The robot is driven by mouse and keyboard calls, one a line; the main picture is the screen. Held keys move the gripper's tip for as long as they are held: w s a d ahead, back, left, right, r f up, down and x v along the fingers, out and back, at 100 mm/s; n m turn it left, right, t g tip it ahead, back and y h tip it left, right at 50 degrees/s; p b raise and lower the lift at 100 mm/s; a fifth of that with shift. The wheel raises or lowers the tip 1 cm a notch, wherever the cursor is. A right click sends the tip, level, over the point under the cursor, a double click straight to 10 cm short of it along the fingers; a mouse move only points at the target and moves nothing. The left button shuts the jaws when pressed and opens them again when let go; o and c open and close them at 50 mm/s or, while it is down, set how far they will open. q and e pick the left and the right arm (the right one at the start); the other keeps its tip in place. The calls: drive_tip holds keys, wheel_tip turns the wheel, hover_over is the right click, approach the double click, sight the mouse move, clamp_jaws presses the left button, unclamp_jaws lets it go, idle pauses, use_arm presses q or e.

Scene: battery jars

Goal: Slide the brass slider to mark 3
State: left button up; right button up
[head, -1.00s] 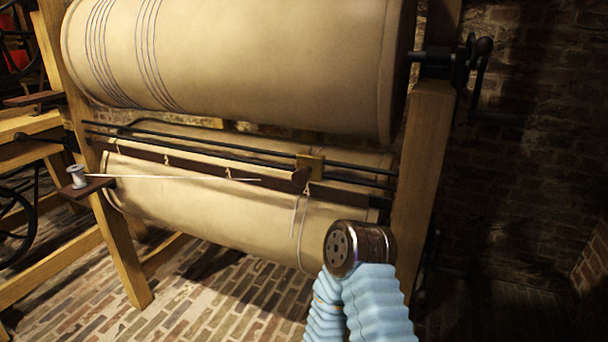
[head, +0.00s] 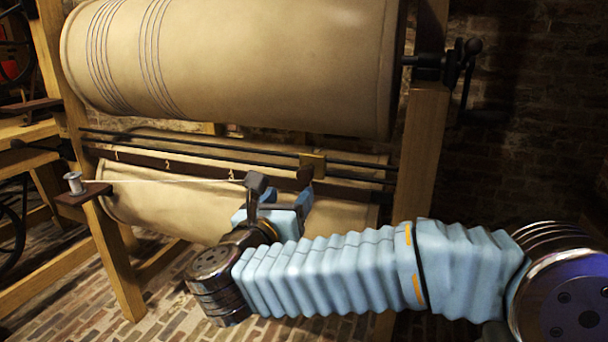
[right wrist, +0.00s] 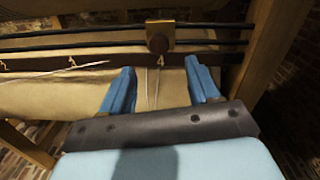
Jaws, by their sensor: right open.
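The brass slider (head: 317,160) is a small plate with a dark round knob, riding on two dark rails. In the right wrist view the slider (right wrist: 168,31) stands at mark 4 (right wrist: 161,58). Mark 3 (head: 231,173) is to its left on the dark scale strip. The right wrist view also shows mark 3 (right wrist: 81,45). My right gripper (head: 281,181) is open, its fingers just below the slider and the strip. In the right wrist view its two blue fingers (right wrist: 160,68) are spread left and right of the knob's line, apart from it. My left gripper is not in view.
A large cream drum (head: 250,60) lies above the rails and another (head: 150,205) below. A white thread (head: 150,181) runs from a spool (head: 74,182) along the strip. Pale strands (right wrist: 153,88) hang below the slider. A wooden post (head: 418,160) stands on the right.

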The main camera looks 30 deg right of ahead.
sight(304, 177)
drive_tip(key=p+x, duration=0.1)
drive_tip(key=x, duration=1)
drive_tip(key=shift+p, duration=0.4)
clamp_jaws()
